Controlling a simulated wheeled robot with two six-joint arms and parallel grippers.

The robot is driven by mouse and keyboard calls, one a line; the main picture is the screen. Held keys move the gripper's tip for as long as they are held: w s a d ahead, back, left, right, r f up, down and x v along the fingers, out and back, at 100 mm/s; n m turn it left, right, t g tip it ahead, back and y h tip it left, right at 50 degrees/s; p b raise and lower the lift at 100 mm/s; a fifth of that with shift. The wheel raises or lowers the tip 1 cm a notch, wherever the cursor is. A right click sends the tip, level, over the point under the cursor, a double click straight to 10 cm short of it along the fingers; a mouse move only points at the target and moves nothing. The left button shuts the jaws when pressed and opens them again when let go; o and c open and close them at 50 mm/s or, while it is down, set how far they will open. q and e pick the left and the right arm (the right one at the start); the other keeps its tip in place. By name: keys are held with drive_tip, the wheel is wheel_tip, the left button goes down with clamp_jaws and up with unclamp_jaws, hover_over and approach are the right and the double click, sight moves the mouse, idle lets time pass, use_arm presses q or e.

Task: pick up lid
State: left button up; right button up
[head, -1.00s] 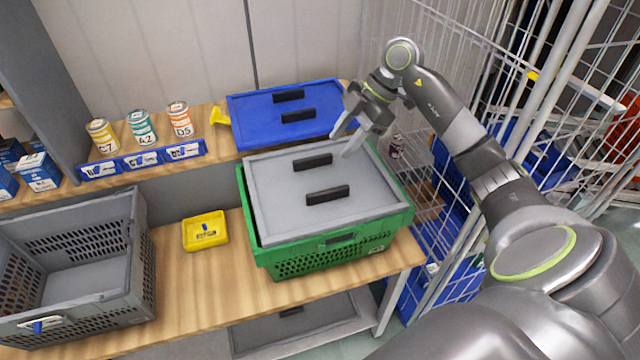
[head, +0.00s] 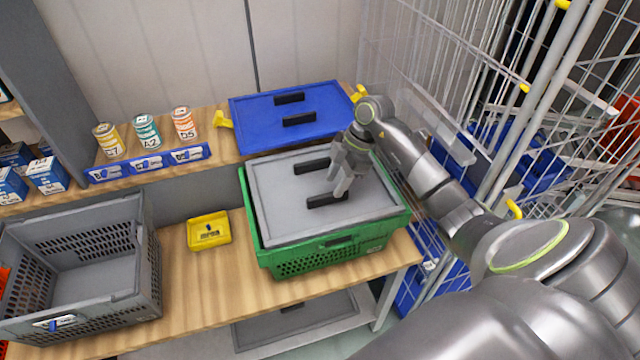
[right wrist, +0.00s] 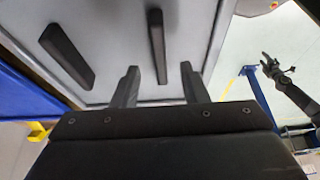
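A grey lid (head: 290,222) with two black handles lies on top of the green crate (head: 330,255) on the wooden table, in the head view. My right gripper (head: 340,192) is over the right part of the lid, close to the right end of the front handle (head: 322,201). Whether the fingers touch the lid cannot be told.
A blue lid (head: 265,118) with two black handles lies on the back shelf. A grey crate (head: 130,270) and a yellow tray (head: 209,232) stand left of the green crate. Several cans stand on the shelf. A wire cage (head: 470,70) stands close on the right.

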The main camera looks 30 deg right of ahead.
sight(328, 194)
drive_tip(key=shift+a+f, duration=0.15)
drive_tip(key=shift+f, duration=0.05)
drive_tip(key=p+x, duration=0.2)
drive_tip(key=x, duration=0.2)
drive_tip(key=shift+w+a+p, duration=0.1)
drive_tip(key=shift+a+p, duration=0.1)
drive_tip(key=shift+p, duration=0.1)
drive_tip(key=shift+f, duration=0.3)
clamp_jaws()
